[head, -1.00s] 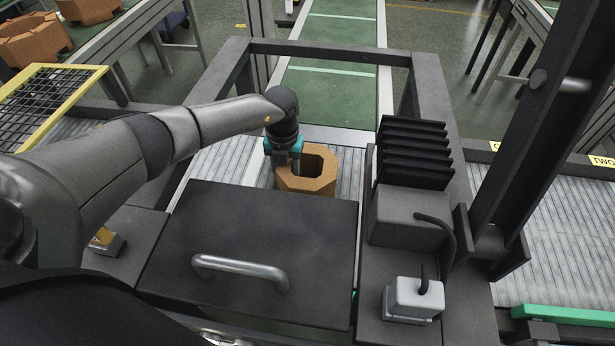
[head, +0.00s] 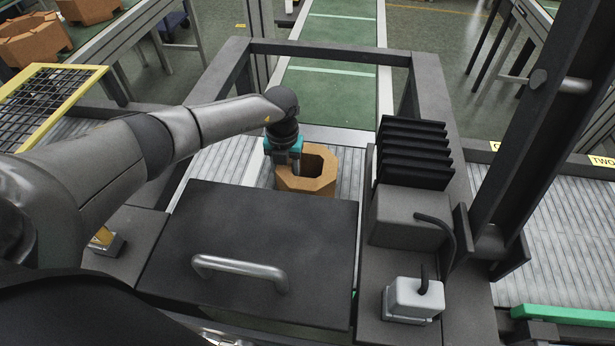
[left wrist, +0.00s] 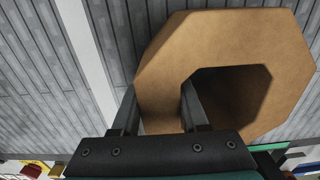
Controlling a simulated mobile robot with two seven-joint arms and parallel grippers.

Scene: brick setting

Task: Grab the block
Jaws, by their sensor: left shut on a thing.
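The block (head: 318,184) is an orange-brown octagonal brick with an octagonal hole, on the grey slatted conveyor behind the black lid. It also shows large in the left wrist view (left wrist: 215,40). My left gripper (head: 289,170) is at its left side. In the left wrist view, the gripper (left wrist: 158,105) has one finger outside the block and the other inside the hole, shut on the wall between them. The lower fingertips are partly hidden in the head view. My right gripper is not in view.
A black lid with a metal handle (head: 240,268) lies in front of the block. A black finned unit (head: 412,155) and a grey box (head: 413,298) stand on the right. A dark frame surrounds the conveyor (head: 228,160). More bricks (head: 35,38) lie at the far left.

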